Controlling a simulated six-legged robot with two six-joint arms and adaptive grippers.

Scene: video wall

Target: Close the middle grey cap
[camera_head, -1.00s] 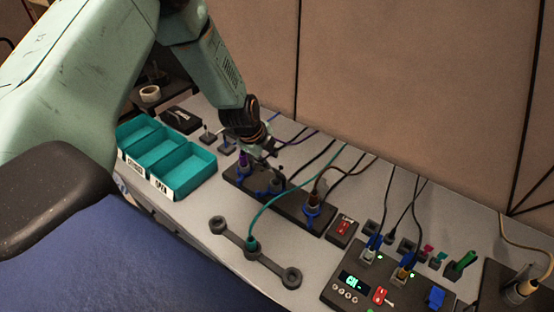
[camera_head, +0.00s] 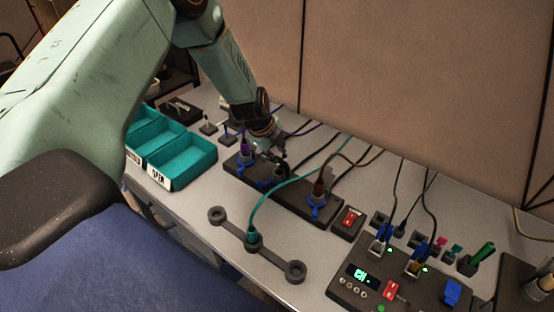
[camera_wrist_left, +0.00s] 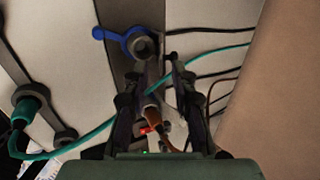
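A long black socket block (camera_head: 297,204) carries three ports with blue rings. The middle port (camera_head: 268,178) is grey; it shows in the wrist view (camera_wrist_left: 141,44) as a round dark opening with a blue ring and side tab. I cannot clearly separate its grey cap from the dark parts between it and my fingers. My left gripper (camera_head: 268,155) is just above and behind this port. In the wrist view its fingers (camera_wrist_left: 154,68) stand apart, with nothing clearly held between them. My right gripper is not in view.
A purple plug (camera_head: 245,147) and a brown plug (camera_head: 319,189) fill the outer ports. A teal cable crosses in front to a three-ring bracket (camera_head: 254,244). Teal bins (camera_head: 184,160) stand left; a control box (camera_head: 390,280) stands right. The wall is close behind.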

